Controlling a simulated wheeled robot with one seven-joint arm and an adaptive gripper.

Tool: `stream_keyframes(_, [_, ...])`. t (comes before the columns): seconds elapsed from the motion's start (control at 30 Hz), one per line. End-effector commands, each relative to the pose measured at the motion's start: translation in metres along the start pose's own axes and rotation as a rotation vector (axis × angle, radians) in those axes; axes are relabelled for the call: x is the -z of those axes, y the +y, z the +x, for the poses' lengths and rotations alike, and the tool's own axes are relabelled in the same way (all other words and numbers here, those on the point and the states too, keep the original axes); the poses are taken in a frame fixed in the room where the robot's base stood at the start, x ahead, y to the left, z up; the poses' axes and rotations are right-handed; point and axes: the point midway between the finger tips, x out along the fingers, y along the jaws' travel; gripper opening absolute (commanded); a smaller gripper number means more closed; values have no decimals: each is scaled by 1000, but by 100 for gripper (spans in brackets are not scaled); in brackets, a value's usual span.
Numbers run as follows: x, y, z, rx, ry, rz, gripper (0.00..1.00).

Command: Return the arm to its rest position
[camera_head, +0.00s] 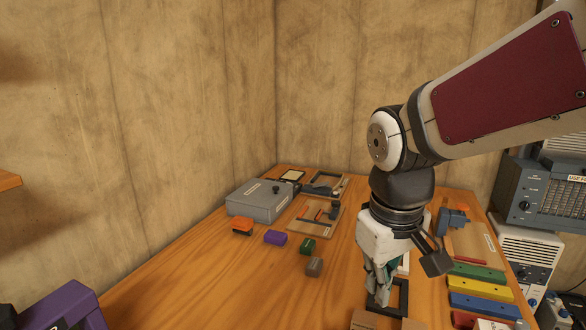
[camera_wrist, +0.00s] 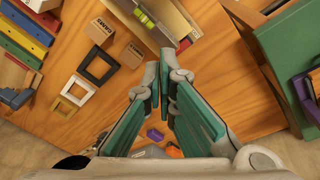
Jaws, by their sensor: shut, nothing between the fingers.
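My gripper (camera_head: 380,295) hangs from my bent arm over the right part of the wooden table (camera_head: 210,280), fingers pointing down. In the wrist view my gripper (camera_wrist: 159,72) has its teal-padded fingers drawn together at the tips, with nothing between them. In the head view the fingers overlap a dark square frame (camera_head: 403,298); I cannot tell how high above the table they are. My arm reaches in from the upper right.
A grey box (camera_head: 260,200) stands at the back left. Orange, purple (camera_head: 275,237), green (camera_head: 308,246) and grey-brown (camera_head: 314,266) blocks lie in front. Coloured bars (camera_head: 480,288) lie at right. Cardboard cubes (camera_wrist: 132,55) lie near the fingers. The table's left front is clear.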

Motion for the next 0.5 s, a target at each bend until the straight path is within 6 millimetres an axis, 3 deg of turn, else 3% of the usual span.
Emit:
stream_keyframes(0.03, [-19, 4, -20, -7, 27, 46, 0])
stream_keyframes(0.2, [-76, 8, -57, -17, 100, 190, 0])
stream_keyframes(0.4, [-132, 5, -82, -14, 179, 337, 0])
stream_keyframes(0.5, [-150, 2, -87, -8, 205, 385, 0])
